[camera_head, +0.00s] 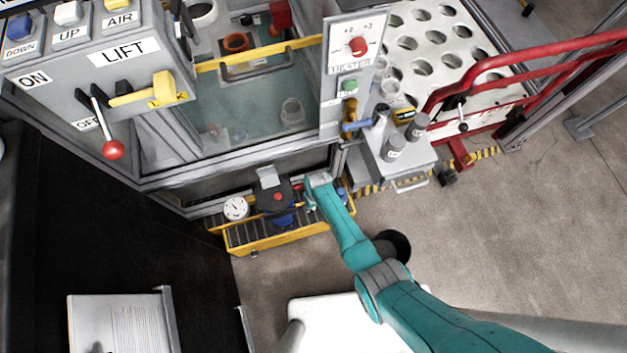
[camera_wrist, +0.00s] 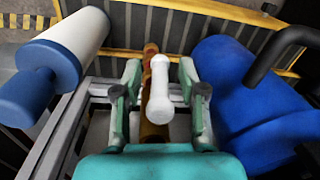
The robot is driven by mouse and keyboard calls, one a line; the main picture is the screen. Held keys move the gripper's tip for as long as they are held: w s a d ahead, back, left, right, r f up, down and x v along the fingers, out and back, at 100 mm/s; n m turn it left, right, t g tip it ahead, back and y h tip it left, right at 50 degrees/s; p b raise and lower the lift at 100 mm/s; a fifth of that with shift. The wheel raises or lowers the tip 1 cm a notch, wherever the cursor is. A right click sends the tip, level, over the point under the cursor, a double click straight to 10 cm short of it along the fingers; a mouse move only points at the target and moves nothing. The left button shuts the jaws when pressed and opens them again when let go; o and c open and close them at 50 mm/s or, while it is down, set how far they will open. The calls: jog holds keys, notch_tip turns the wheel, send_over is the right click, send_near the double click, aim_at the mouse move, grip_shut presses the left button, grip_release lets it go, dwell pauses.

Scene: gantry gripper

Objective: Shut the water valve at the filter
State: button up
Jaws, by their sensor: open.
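My gripper (camera_head: 311,194) is low at the yellow-edged tray, just right of the black-topped filter (camera_head: 268,199) in the head view. In the wrist view my gripper (camera_wrist: 159,75) is open, with one green-grey finger on each side of a white valve handle (camera_wrist: 160,82). The handle lies lengthwise between the fingers, over a copper-brown pipe (camera_wrist: 151,56). A gap shows on both sides of it, and the fingers do not appear closed on it. The filter's big blue body (camera_wrist: 235,85) is close on the right. The valve handle is too small to make out in the head view.
A black curved handle (camera_wrist: 275,50) juts in at the right. A round gauge (camera_head: 236,208) sits left of the filter. The yellow tray edge (camera_head: 290,235) runs in front; open floor lies right.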

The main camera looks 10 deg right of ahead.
grip_shut()
jog(key=shift+y, duration=0.4)
jog(key=shift+d+g+y, duration=0.1)
jog(key=shift+g+y, duration=0.2)
jog(key=shift+y, duration=0.6)
jog(key=shift+f+y, duration=0.1)
jog(key=shift+y, duration=1.4)
jog(key=shift+g+y, duration=0.4)
jog(key=shift+y, duration=0.2)
jog(key=shift+s+y, duration=0.2)
jog(key=shift+y, duration=0.2)
